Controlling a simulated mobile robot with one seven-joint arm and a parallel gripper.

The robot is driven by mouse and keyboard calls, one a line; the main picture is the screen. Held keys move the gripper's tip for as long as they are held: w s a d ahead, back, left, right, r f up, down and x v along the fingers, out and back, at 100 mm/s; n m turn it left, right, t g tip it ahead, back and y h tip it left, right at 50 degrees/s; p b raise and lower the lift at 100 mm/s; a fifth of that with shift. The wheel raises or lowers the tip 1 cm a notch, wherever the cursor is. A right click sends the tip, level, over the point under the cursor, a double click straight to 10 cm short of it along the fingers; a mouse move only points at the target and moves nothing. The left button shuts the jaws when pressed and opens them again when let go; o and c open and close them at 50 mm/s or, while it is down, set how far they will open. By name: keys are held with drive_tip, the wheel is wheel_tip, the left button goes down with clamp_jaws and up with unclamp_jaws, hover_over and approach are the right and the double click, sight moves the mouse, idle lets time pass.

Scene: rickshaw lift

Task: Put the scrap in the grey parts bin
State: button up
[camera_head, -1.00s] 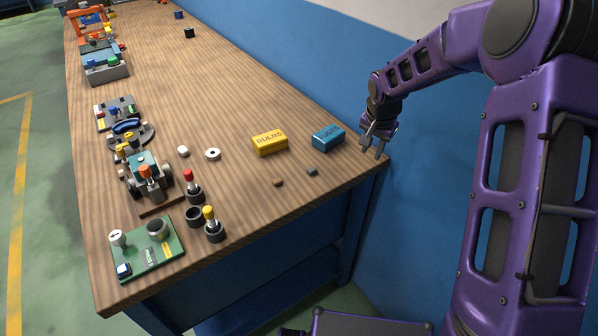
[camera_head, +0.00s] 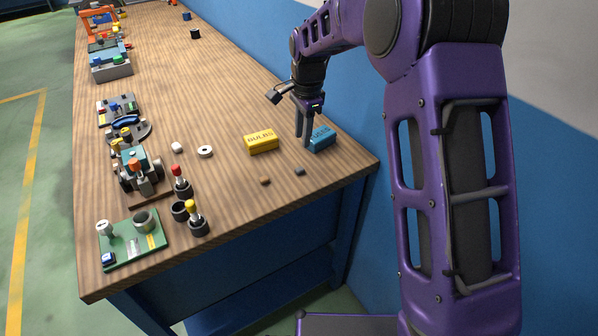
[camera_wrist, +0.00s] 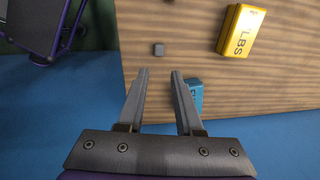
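Two small pieces lie near the table's front right edge: a dark grey one (camera_head: 299,171) and a brown one (camera_head: 265,181). I cannot tell which is the scrap. In the wrist view the dark grey piece (camera_wrist: 158,49) is just beyond my fingertips, midway between them. My gripper (camera_head: 304,144) points down above the table beside the teal box, with its fingers apart and nothing between them; it also shows in the wrist view (camera_wrist: 160,72). A grey open-fronted box (camera_head: 111,72) with blue and green parts stands at the far left; I cannot tell if it is the parts bin.
A teal box (camera_head: 322,142) is partly behind my fingers, and a yellow box (camera_head: 261,142) labelled BULBS is to its left. A white ring (camera_head: 205,152), a toy-like vehicle (camera_head: 138,170), knobbed posts and a green board (camera_head: 135,243) stand front left. The table's middle is clear.

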sight(301, 169)
drive_tip(key=f, duration=0.7)
drive_tip(key=w+f, duration=0.1)
drive_tip(key=f, duration=0.3)
drive_tip(key=shift+a+f+b, duration=0.15)
drive_tip(key=shift+f+b, duration=0.05)
drive_tip(key=shift+b, duration=0.1)
clamp_jaws()
